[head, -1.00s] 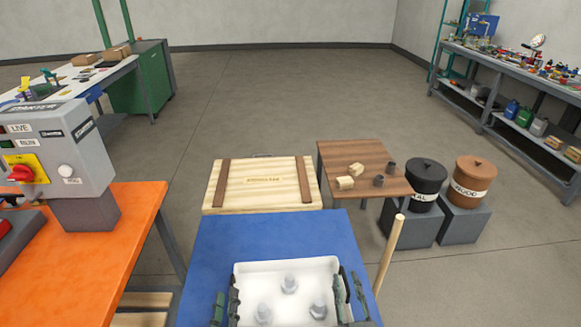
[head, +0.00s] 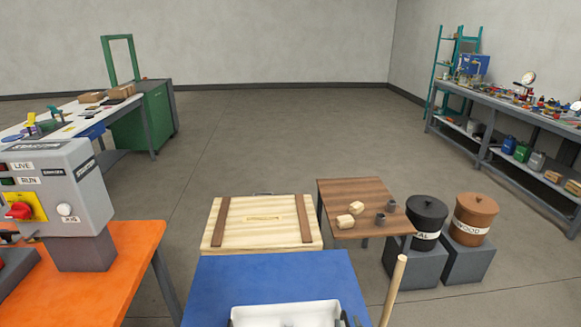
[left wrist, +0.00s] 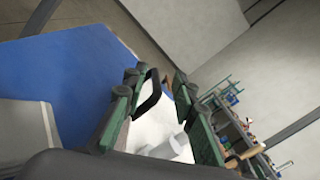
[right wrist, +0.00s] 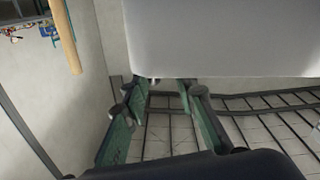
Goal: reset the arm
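A white tray (head: 285,315) shows at the bottom of the head view, on the blue table top (head: 275,282); most of it is cut off. My left gripper (left wrist: 158,82) is open in the left wrist view, its green fingers apart. A black handle (left wrist: 148,98) of the tray lies between them, close to one finger. A grey bolt (left wrist: 172,150) shows inside the tray. My right gripper (right wrist: 162,88) is open in the right wrist view, its fingertips near the white tray wall (right wrist: 215,38). Only a sliver of it shows in the head view (head: 357,320).
A wooden crate (head: 262,226) stands beyond the blue table, beside a small brown table (head: 350,192) with blocks. Two lidded bins (head: 427,220) are to the right. A wooden pole (head: 394,288) rises by the table's right edge. An orange bench (head: 130,260) carries a grey control box (head: 75,185).

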